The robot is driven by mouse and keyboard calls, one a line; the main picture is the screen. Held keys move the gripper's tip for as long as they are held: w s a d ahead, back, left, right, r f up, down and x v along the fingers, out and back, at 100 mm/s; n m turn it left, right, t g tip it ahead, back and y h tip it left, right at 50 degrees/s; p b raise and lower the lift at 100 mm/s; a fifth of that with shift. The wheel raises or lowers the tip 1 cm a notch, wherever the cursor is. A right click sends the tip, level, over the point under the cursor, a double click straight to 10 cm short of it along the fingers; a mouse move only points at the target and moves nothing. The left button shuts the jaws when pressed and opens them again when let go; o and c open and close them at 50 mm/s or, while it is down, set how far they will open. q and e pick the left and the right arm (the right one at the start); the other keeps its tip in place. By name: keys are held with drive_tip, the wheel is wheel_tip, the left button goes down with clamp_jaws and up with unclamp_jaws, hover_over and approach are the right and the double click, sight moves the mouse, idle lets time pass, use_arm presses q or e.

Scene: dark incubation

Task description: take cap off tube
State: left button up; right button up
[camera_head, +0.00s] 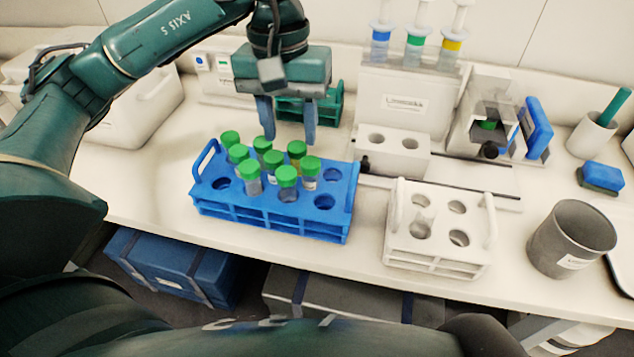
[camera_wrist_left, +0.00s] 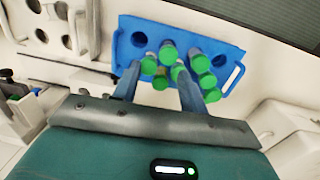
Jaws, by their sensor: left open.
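Several tubes with green caps stand in the blue rack (camera_head: 270,219), which also has empty holes at its left and right. One tube (camera_head: 297,153) at the back of the group holds something yellowish. My left gripper (camera_head: 288,122) is open and empty, pointing down above the rack's back edge. In the left wrist view its fingers (camera_wrist_left: 158,80) stand apart, with a green cap (camera_wrist_left: 160,82) between them in the picture, and the blue rack (camera_wrist_left: 127,50) lies beyond. I see no contact with any cap. My right gripper is not in view.
A white rack (camera_head: 430,262) stands right of the blue one, with a clear item in one hole. A grey beaker (camera_head: 571,240) is at the right. A green rack (camera_head: 330,105) and a white two-hole block (camera_head: 392,152) stand behind. Bare table lies between the two racks.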

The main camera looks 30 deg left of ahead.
sight(286, 172)
use_arm(q)
drive_tip(key=shift+y, duration=0.3)
drive_tip(key=f, duration=0.4)
drive_tip(key=a+f+b, duration=0.1)
drive_tip(key=f, duration=0.2)
drive_tip(key=shift+w+f, duration=0.1)
drive_tip(key=shift+w, duration=0.05)
drive_tip(key=shift+a+f, duration=0.2)
drive_tip(key=shift+f, duration=2.45)
clamp_jaws()
